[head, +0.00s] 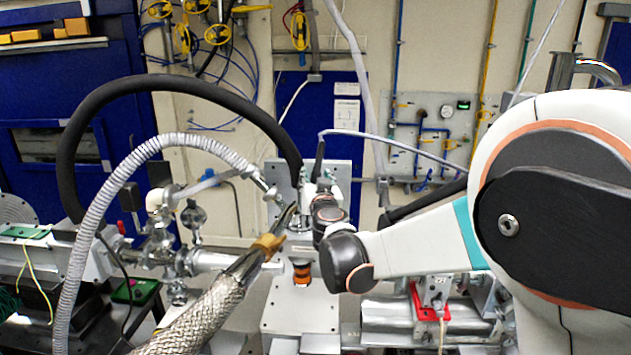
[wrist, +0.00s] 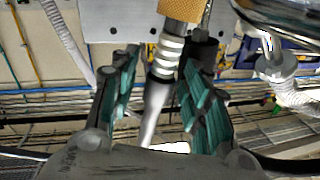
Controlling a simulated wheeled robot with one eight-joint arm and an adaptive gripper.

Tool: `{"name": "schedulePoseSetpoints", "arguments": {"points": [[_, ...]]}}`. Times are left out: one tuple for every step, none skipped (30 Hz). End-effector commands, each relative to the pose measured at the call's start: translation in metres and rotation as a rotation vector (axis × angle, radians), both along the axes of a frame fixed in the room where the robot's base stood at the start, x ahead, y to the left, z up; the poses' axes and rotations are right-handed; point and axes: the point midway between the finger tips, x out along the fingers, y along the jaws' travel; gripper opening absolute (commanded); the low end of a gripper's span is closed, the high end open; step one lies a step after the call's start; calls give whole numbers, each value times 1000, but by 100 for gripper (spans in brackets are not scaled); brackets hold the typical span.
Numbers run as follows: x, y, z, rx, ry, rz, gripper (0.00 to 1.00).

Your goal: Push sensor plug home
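The sensor plug (wrist: 168,50) is a grey connector with bright silver rings and a pale tapering tail. It stands between the two teal-lined fingers of my gripper (wrist: 160,66) in the wrist view. Gaps show between the plug and both fingers, so the gripper looks open around it. The plug's front end runs out of the top of the wrist view, and how deep it sits is hidden. In the head view the plug's dark tail (head: 319,151) stands upright above my gripper (head: 314,190), with a thin grey cable arching right. My arm reaches there from the right.
A thick black hose (head: 160,82) and a ribbed white hose (head: 95,215) arch at the left. A braided metal hose (head: 205,312) with a brass collar rises close to my gripper. A perforated metal plate (head: 340,172) stands behind. Steel vacuum fittings (head: 160,238) crowd the left.

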Motion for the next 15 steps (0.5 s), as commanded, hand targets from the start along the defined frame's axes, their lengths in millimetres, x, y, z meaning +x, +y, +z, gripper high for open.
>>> {"name": "schedulePoseSetpoints", "arguments": {"points": [[0, 0, 0, 0, 0, 0, 43], [0, 0, 0, 0, 0, 0, 43], [0, 0, 0, 0, 0, 0, 43], [0, 0, 0, 0, 0, 0, 43], [0, 0, 0, 0, 0, 0, 43], [-2, 0, 0, 0, 0, 0, 43], [-4, -1, 0, 0, 0, 0, 43], [-6, -1, 0, 0, 0, 0, 43], [-11, -2, 0, 0, 0, 0, 43], [-15, -2, 0, 0, 0, 1, 43], [-19, -3, 0, 0, 0, 1, 43], [-26, -4, 0, 0, 0, 1, 43], [-31, -5, 0, 0, 0, 1, 43], [-36, -6, 0, 0, 0, 1, 43], [-42, -7, 0, 0, 0, 1, 43]]}}
